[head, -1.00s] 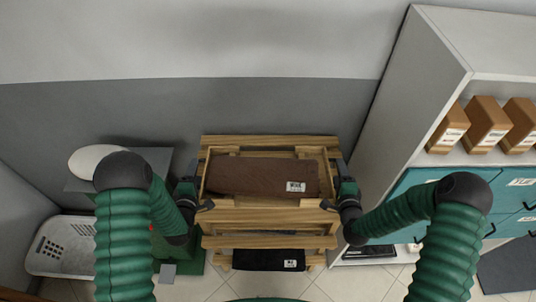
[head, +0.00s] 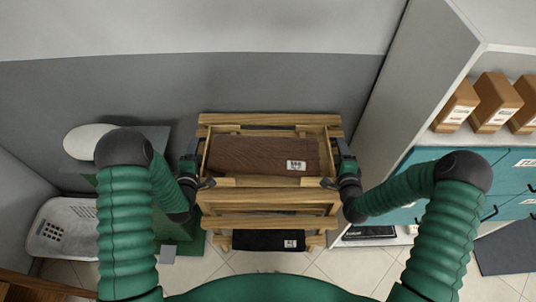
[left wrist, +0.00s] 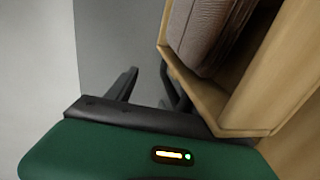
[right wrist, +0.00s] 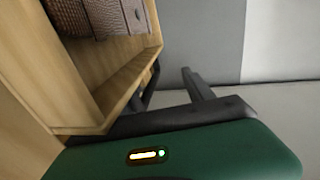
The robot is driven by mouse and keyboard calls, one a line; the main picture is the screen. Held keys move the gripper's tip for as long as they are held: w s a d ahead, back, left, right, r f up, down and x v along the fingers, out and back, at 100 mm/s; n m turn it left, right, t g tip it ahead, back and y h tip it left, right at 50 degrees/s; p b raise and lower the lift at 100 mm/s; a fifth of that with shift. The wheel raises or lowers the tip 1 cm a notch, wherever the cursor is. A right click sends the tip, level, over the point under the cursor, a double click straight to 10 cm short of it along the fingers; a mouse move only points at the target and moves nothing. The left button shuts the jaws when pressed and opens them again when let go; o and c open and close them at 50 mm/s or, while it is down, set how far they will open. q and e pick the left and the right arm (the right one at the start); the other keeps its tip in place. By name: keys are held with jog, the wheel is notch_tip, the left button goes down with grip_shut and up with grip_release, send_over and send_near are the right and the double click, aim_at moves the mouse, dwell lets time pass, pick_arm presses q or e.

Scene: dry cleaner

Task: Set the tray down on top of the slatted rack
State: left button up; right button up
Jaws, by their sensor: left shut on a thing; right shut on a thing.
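The tray (head: 262,182) is a shallow light-wood box with a brown folded cloth (head: 255,155) bearing a white label inside. It looks level over the slatted rack (head: 270,119), whose pale wooden slats show behind and in front of it. I cannot tell whether the tray touches the top slats. My left gripper (head: 198,180) is shut on the tray's left side. My right gripper (head: 338,180) is shut on its right side. The tray's wall also shows in the left wrist view (left wrist: 255,95) and the right wrist view (right wrist: 70,85). The tray's underside is hidden.
A dark folded item (head: 268,241) with a label lies on the rack's lower level. A white basket (head: 65,228) stands on the floor at left. A shelf unit (head: 425,110) with brown boxes and teal drawers (head: 425,160) stands close at right. A grey wall is behind.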

pick_arm(q)
jog(key=shift+s+d+f, duration=0.1)
jog(key=shift+d+f, duration=0.05)
jog(key=shift+d, duration=0.45)
jog(key=shift+s+d+f, duration=0.1)
jog(key=shift+d+f, duration=0.05)
jog(key=shift+d, duration=0.4)
jog(key=o, duration=0.3)
jog(key=a, duration=0.3)
jog(key=shift+w+a, duration=0.1)
jog(key=shift+w, duration=0.05)
pick_arm(e)
jog(key=d, duration=0.1)
jog(key=d+f, duration=0.1)
jog(key=d, duration=0.1)
jog(key=shift+d, duration=0.25)
pick_arm(q)
jog(key=shift+o, duration=1.3)
jog(key=shift+a, duration=0.35)
pick_arm(e)
jog(key=shift+s+d, duration=0.1)
jog(key=shift+d, duration=0.05)
pick_arm(q)
jog(key=shift+a, duration=0.25)
pick_arm(e)
jog(key=o, duration=0.5)
jog(key=shift+r, duration=0.1)
jog(key=shift+d, duration=0.1)
